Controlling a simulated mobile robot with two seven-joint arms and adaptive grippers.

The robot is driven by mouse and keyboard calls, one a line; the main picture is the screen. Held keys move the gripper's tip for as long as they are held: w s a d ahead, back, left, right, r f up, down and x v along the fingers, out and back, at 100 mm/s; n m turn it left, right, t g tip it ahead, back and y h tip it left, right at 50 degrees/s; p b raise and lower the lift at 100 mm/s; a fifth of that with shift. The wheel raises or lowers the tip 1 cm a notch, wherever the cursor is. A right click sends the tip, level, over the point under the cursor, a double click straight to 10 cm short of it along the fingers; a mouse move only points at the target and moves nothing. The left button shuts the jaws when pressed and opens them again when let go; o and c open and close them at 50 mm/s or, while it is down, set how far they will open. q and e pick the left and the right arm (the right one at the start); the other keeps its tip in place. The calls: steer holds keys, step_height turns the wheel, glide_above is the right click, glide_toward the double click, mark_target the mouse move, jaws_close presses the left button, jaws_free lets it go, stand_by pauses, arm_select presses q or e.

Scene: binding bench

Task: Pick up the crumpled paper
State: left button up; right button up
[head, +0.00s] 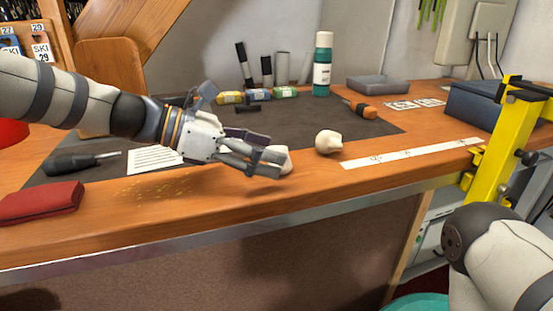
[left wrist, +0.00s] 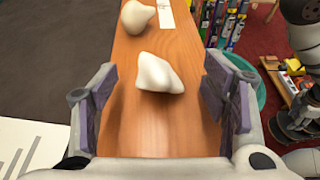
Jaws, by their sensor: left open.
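Two whitish, lumpy pieces of crumpled paper lie on the wooden front strip of the bench. The nearer crumpled paper (head: 285,158) is partly hidden behind my left gripper (head: 276,164) in the head view. In the left wrist view this paper (left wrist: 158,74) shows whole, between and a little beyond the two open fingers, with a gap on each side. The second, rounder crumpled paper (head: 328,142) lies farther right in the head view; it also shows at the top of the left wrist view (left wrist: 137,17). My left gripper is open and empty. My right gripper is out of view.
A white ruler strip (head: 412,153) lies right, before a yellow clamp (head: 496,148). A screwdriver (head: 72,163) and red cloth pouch (head: 40,202) lie left.

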arm_select(q)
steer(key=x, duration=0.2)
steer(key=shift+w+d+f, duration=0.1)
steer(key=shift+d, duration=0.25)
steer(key=c, duration=0.8)
